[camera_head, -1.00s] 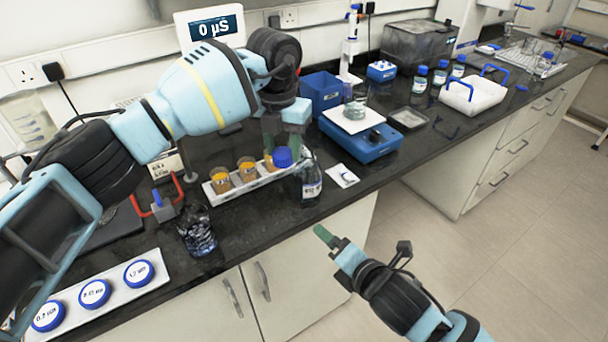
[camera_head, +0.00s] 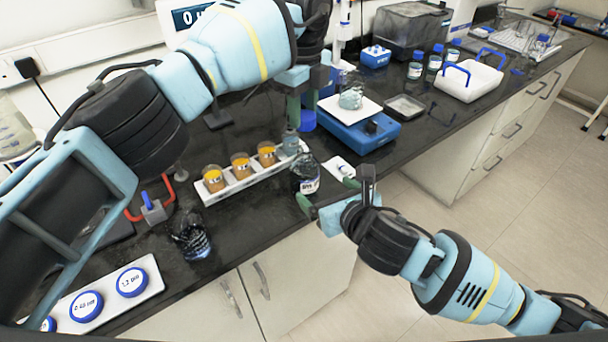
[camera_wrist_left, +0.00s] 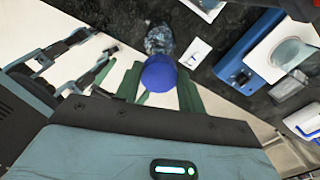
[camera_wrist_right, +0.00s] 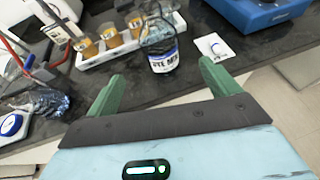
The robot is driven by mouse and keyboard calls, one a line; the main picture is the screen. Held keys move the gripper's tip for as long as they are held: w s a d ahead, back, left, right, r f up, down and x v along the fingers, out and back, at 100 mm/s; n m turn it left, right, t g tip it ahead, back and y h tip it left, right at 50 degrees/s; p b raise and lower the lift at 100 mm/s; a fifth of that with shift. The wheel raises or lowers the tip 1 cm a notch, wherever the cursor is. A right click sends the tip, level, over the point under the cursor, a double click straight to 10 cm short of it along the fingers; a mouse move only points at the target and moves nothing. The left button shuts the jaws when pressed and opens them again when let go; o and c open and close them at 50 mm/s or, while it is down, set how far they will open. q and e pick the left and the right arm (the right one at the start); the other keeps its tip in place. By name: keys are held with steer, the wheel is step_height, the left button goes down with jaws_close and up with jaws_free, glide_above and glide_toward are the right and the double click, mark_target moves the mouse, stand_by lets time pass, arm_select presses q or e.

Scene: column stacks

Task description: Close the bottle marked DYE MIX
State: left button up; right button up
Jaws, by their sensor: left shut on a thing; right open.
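The bottle marked DYE MIX (camera_head: 306,178) stands upright near the bench's front edge, right of the white rack. Its label reads in the right wrist view (camera_wrist_right: 163,62). My left gripper (camera_head: 296,116) is shut on a blue cap (camera_head: 309,121) and holds it above the bottle, apart from it. The cap fills the space between the fingers in the left wrist view (camera_wrist_left: 158,75), with the bottle (camera_wrist_left: 159,38) beyond it. My right gripper (camera_head: 328,194) is open and empty, in front of the bottle, its fingers pointing toward it but not around it.
A white rack (camera_head: 210,197) with orange-filled beakers stands left of the bottle. A blue balance (camera_head: 375,140) is at its right, with a small white card (camera_head: 341,168) between.

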steer(key=shift+x, duration=6.05)
steer(key=shift+f, duration=0.1)
steer(key=c, duration=1.5)
arm_select(q)
glide_above(303, 149)
steer(key=shift+f, duration=2.5)
